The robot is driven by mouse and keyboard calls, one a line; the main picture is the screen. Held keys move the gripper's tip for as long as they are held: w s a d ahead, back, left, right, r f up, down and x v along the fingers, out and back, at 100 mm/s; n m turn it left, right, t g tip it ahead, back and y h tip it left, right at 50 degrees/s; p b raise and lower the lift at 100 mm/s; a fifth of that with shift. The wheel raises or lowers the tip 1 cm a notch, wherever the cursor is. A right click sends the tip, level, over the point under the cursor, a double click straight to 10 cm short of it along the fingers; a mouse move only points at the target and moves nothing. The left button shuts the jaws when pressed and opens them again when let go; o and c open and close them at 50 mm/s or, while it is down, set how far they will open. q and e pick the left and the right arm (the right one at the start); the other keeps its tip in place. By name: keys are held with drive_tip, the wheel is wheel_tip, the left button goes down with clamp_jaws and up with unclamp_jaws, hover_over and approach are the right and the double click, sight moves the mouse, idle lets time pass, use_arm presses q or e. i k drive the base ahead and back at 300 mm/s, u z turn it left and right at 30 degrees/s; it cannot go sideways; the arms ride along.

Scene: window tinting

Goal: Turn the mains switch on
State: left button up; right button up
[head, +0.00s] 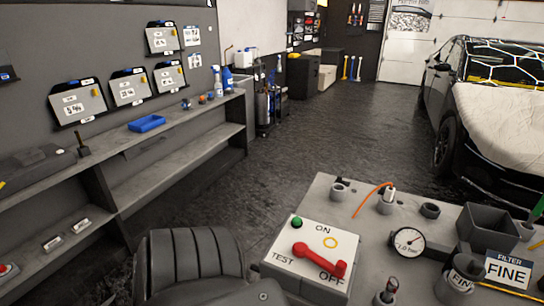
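The mains switch is a pale box (282,262) on the grey bench top at the lower middle of the head view. Its face is marked ON, TEST and OFF. A red lever (322,260) lies across the face, its lower right end over the OFF lettering. A yellow ring (330,242) is marked just below the word ON. A green button or lamp (297,222) is at the upper left corner of the face. Neither gripper can be made out in the head view, and nothing is seen touching the lever.
Beside the switch on the bench top (330,205) are a pressure gauge (408,241), a black-knobbed fitting (391,284), an orange hose (369,198), a grey open bin (487,228) and a FILTER sign (507,271). Shelving (160,155) stands left, a car (460,100) right.

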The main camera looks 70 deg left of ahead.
sight(300, 249)
drive_tip(key=u, duration=3.3)
drive_tip(key=k, duration=1.4)
drive_tip(key=z, duration=1.95)
drive_tip(key=i, duration=0.5)
drive_tip(key=z, duration=0.05)
